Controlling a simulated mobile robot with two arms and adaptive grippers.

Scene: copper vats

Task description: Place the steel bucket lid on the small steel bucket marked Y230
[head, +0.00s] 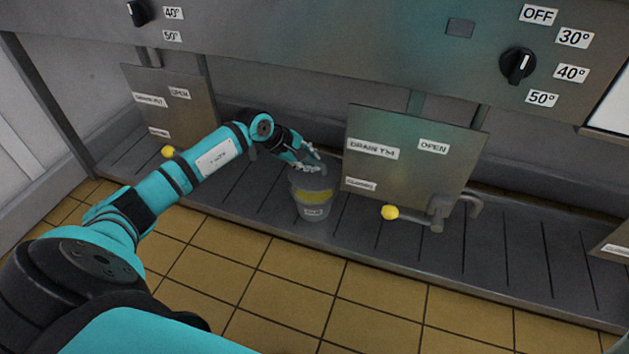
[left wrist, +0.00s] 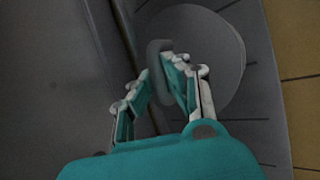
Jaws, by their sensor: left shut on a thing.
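The small steel bucket (head: 314,209) stands on the slatted steel ledge, with a white label on its front that is too small to read. Yellow contents (head: 315,195) show in its open top. My left gripper (head: 308,163) is above the back of the bucket. In the left wrist view, my left gripper (left wrist: 165,82) is shut on the looped handle of the round grey steel lid (left wrist: 215,55). In the head view, the lid is hard to make out against the grey background.
A steel panel marked DRAIN and OPEN (head: 415,160) stands right of the bucket, with a yellow-knobbed valve (head: 390,212) below it. A similar panel (head: 168,105) is at the left. The slatted ledge (head: 500,260) is clear at the right. The tiled floor (head: 290,265) lies in front.

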